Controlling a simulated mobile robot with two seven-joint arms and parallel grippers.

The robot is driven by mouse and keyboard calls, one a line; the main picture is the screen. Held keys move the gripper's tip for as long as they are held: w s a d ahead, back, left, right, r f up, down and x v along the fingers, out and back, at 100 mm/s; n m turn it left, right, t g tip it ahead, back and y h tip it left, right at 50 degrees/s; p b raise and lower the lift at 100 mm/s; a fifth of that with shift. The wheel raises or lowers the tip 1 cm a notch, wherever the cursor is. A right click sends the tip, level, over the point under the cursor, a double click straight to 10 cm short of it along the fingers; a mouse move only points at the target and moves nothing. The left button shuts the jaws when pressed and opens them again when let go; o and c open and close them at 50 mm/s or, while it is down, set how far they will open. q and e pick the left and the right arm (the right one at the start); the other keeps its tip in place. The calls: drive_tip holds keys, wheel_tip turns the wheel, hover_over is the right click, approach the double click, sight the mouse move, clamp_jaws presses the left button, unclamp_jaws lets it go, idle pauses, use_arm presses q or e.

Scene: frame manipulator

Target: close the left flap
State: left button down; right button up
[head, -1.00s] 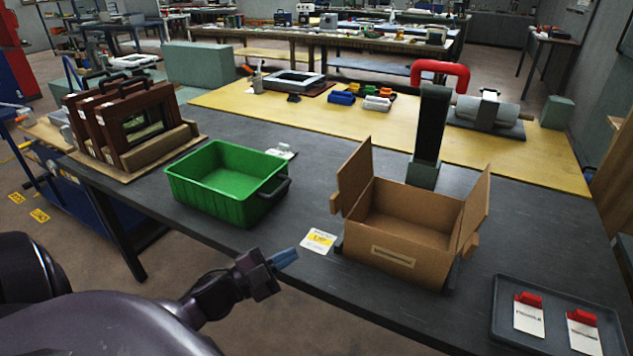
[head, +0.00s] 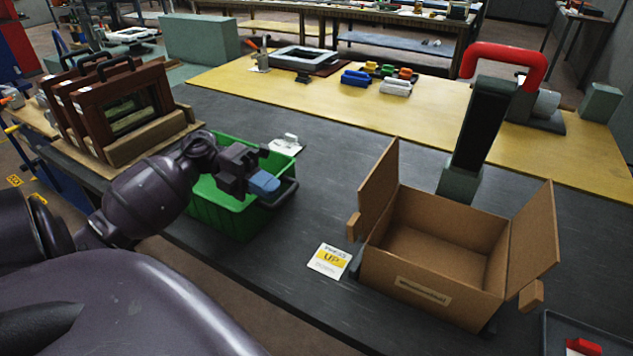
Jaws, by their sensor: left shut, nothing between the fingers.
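An open cardboard box (head: 433,265) stands on the dark table, with a label on its front. Its left flap (head: 378,187) stands up and leans slightly outward, with a small tab at its lower left. Its right flap (head: 533,237) also stands up, tilted outward. My left gripper (head: 264,183) is shut and empty. It hangs over the right part of the green bin, well to the left of the left flap and apart from it. My right gripper is not in view.
The green bin (head: 220,214) stands under my left gripper. A printed card (head: 329,260) lies left of the box. A dark post with a red handle (head: 503,62) stands behind the box. Framed panels (head: 122,108) stand at the left. The table between bin and box is mostly clear.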

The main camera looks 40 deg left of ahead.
use_arm(q)
drive_tip(key=r+x, duration=0.2)
drive_tip(key=x, duration=1.1)
drive_tip(key=shift+d+f, duration=0.4)
drive_tip(key=shift+d, duration=0.05)
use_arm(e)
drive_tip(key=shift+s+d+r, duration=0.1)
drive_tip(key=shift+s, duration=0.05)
use_arm(q)
drive_tip(key=shift+w, duration=0.15)
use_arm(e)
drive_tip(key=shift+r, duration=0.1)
